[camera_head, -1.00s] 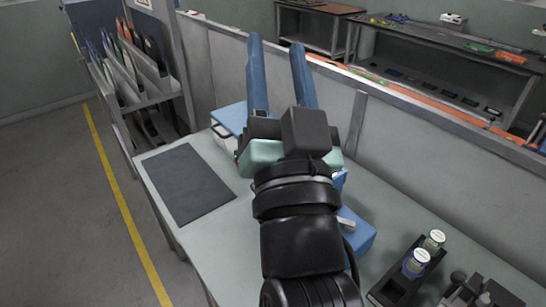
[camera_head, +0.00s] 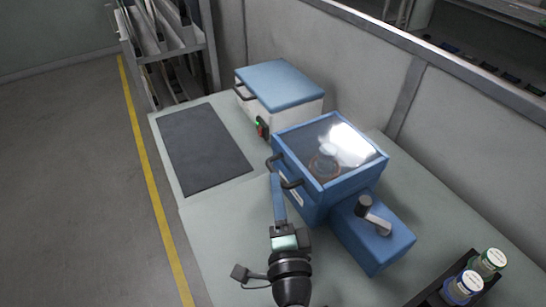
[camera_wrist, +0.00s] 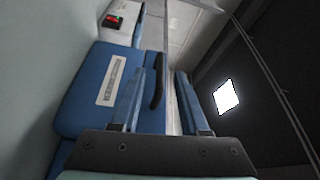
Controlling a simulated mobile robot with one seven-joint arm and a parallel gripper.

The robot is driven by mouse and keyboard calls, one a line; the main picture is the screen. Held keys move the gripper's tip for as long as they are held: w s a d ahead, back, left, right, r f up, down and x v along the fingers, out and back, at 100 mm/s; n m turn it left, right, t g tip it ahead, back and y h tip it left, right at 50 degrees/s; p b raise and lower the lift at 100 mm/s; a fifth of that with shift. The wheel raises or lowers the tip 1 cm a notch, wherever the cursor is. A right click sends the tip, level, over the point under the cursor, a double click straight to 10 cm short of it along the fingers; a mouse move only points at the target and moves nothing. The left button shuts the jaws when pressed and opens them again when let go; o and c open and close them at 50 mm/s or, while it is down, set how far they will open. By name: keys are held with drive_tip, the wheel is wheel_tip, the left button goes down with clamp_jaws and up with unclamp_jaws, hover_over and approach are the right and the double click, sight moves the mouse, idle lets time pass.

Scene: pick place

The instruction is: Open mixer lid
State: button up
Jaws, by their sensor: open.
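The mixer is a blue box (camera_head: 308,208) with a lower blue section bearing a grey lever (camera_head: 372,215). Its transparent, blue-framed lid (camera_head: 335,140) lies shut on top. Black handle parts (camera_head: 290,184) stick out from its left side, beside my fingertips. My gripper (camera_head: 276,180) is open at that side; its fingers overlap in the head view. In the wrist view, the blue mixer side with a white label (camera_wrist: 113,80) is on the left, and the black handle (camera_wrist: 157,88) appears between the open fingers (camera_wrist: 162,75), nearer the left one. Contact cannot be told.
A white device with a blue top (camera_head: 282,85) stands just behind the mixer. A dark mat (camera_head: 203,147) lies on the table to the left. Capped bottles (camera_head: 490,262) stand in a black holder at front right. A grey partition (camera_head: 355,55) runs behind.

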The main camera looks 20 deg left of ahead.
sight(273, 160)
drive_tip(key=x, duration=0.7)
drive_tip(key=shift+w+p, duration=0.4)
drive_tip(key=shift+a+r, duration=0.1)
drive_tip(key=shift+a, duration=0.05)
clamp_jaws()
drive_tip(key=shift+r, duration=0.2)
idle(0.6)
